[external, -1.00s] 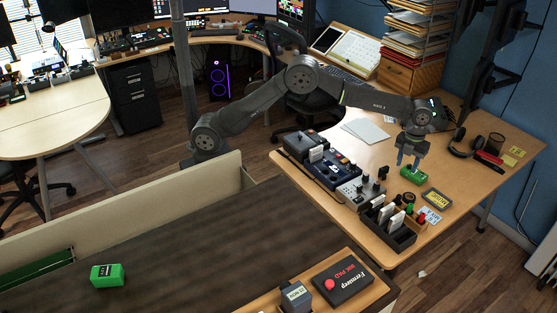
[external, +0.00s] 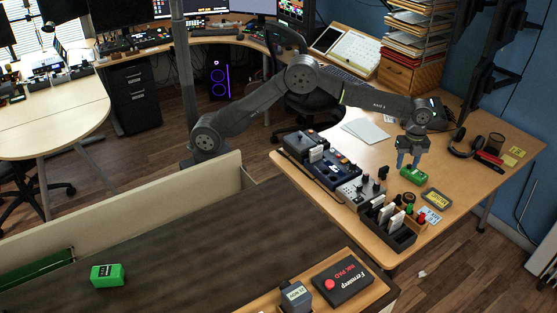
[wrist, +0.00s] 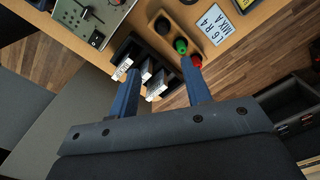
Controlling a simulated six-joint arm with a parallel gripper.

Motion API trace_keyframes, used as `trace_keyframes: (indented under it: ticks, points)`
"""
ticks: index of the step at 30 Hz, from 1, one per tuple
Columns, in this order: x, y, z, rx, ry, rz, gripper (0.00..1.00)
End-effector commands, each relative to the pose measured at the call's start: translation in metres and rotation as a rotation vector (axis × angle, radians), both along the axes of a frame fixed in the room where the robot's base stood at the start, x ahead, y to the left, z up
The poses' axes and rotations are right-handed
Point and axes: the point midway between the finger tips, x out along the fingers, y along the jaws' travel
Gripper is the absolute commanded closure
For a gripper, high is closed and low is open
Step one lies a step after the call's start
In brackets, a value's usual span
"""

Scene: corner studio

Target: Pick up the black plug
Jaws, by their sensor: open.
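The black plug (external: 409,197) stands in a small wooden holder (external: 402,204) on the desk, with a green plug (external: 409,209) and a red plug (external: 421,218) in the same row. In the wrist view the black plug (wrist: 163,25) is the farthest of the three from my fingers. My gripper (external: 408,165) points down above the desk, behind the holder in the external view, apart from the plug. Its blue fingers (wrist: 160,66) are spread with nothing between them. The right finger overlaps the red plug's edge in the wrist view.
A green box (external: 413,176) lies close below my gripper in the picture. A black rack with white cards (external: 398,237) and a grey control box (external: 361,193) stand beside the holder. Small plates (external: 429,215) lie to its right. Headphones (external: 462,146) rest farther back.

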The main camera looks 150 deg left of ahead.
Motion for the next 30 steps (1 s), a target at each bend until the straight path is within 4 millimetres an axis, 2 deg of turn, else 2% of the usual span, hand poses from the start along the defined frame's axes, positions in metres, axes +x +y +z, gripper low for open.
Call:
trace_keyframes:
  ticks: [21,27,30]
  points:
    - [0.0000,0.0005,0.0014,0.000,0.000,1.468,0.56]
    - [0.0000,0.0006,0.0017,0.000,0.000,1.758,0.56]
    - [-0.0001,0.0006,0.0016,0.000,0.000,1.832,0.56]
